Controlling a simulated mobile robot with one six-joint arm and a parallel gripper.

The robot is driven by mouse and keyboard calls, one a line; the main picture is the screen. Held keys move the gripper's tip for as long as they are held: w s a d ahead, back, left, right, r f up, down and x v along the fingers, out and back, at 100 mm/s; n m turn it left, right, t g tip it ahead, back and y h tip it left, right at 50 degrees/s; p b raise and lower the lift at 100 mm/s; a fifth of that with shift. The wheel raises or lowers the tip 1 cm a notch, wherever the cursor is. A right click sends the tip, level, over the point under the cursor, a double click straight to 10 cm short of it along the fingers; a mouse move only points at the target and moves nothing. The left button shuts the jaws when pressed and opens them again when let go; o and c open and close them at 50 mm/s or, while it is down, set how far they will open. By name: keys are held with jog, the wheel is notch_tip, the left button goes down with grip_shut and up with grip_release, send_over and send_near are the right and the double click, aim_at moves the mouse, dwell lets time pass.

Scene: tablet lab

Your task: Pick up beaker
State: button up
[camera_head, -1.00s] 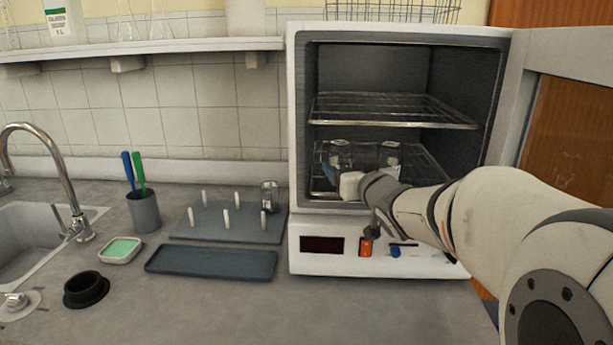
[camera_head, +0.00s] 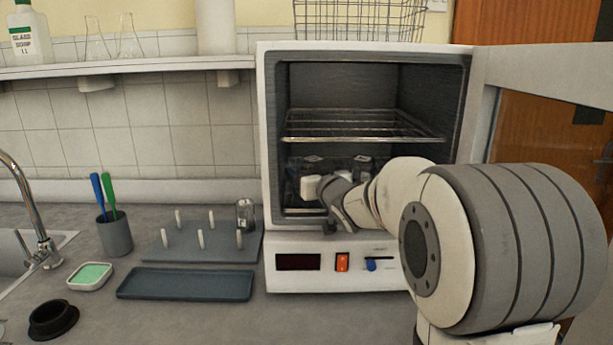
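Glass beakers stand on the lower rack inside the open oven (camera_head: 460,130): one at left (camera_head: 312,163) and one further right (camera_head: 362,163), both partly hidden by my arm. My gripper (camera_head: 312,190) is at the oven's opening, in front of the lower rack and just below the left beaker in the picture. Its fingers are small and partly hidden by my wrist, so I cannot tell whether they are open, or whether they touch glass. Another glass vessel (camera_head: 245,215) sits on the pegged drying rack (camera_head: 165,252) left of the oven.
The oven door (camera_head: 545,75) stands open to the right. An empty wire shelf (camera_head: 365,125) spans the oven above my gripper. A dark tray (camera_head: 185,284), a brush cup (camera_head: 115,237), a sponge dish (camera_head: 90,276) and a black ring (camera_head: 53,319) lie on the counter.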

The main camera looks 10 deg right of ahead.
jog(key=shift+c, duration=0.4)
jog(key=c, duration=1)
